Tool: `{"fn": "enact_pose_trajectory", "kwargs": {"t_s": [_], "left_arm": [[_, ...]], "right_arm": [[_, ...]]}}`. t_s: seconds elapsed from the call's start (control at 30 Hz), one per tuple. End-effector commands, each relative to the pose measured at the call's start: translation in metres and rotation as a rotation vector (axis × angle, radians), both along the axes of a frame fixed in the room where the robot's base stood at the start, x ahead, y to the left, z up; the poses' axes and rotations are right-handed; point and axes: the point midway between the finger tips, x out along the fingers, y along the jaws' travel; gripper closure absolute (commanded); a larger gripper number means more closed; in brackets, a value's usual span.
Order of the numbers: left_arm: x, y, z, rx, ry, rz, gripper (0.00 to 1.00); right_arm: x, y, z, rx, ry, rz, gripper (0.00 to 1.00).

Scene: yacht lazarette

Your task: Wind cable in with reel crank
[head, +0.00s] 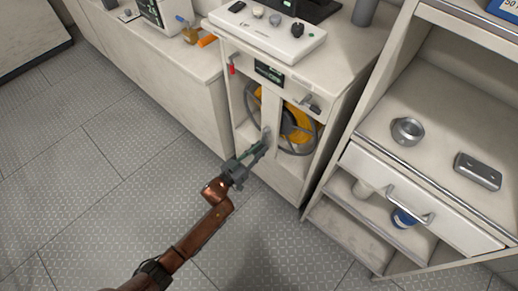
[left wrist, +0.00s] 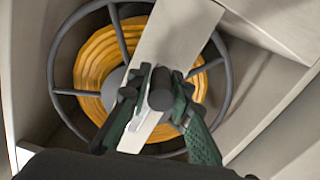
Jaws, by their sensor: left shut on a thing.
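The cable reel sits in the open bay of a pale cabinet, with yellow cable (head: 292,121) wound on it inside a dark round frame. In the left wrist view the yellow cable (left wrist: 95,65) and the grey spoked rim (left wrist: 58,50) show behind a pale upright bar (left wrist: 175,35). My left gripper (head: 262,146) is in front of the reel, low at the bar. In the left wrist view its green-padded fingers (left wrist: 160,100) are shut around a dark round crank handle (left wrist: 161,88). The fingers hide much of the crank. My right gripper is not in view.
A panel with knobs (head: 268,32) lies on the cabinet top. A small display (head: 269,72) and a red-handled part (head: 231,67) are on the front above the bay. A shelf unit with a drawer (head: 405,200) stands close on the right. The floor (head: 100,190) at left is clear.

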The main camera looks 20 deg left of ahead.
Motion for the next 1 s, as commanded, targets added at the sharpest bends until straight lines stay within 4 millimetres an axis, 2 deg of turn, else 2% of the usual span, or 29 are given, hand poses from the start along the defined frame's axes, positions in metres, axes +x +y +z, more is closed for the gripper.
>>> {"fn": "enact_pose_trajectory", "kwargs": {"t_s": [0.7,1.0], "left_arm": [[0.002,0.007,0.001,0.032,-0.011,0.005,1.00],[0.005,0.018,0.003,0.120,-0.042,0.008,1.00]], "right_arm": [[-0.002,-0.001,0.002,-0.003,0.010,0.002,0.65],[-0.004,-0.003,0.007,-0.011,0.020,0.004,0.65]]}}
